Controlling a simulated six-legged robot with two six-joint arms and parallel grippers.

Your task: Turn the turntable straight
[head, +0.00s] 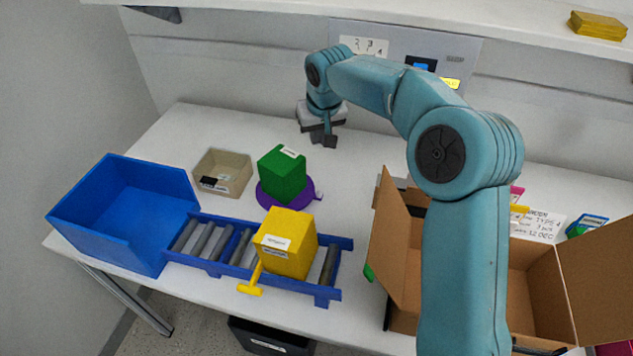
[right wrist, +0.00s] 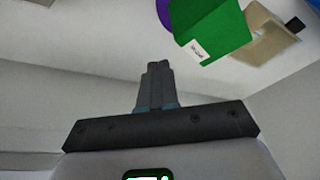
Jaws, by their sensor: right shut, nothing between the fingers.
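The purple turntable (head: 266,198) lies on the white table, partly hidden by the green box (head: 282,174) standing on it. My left gripper is not in view.
A yellow box (head: 286,243) sits on the blue roller conveyor (head: 212,267) in front. A blue bin (head: 115,220) and beige tray (head: 222,172) stand left. An open cardboard box (head: 393,225) stands right. A grey panel (head: 400,62) is behind. Bare table lies left of my gripper.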

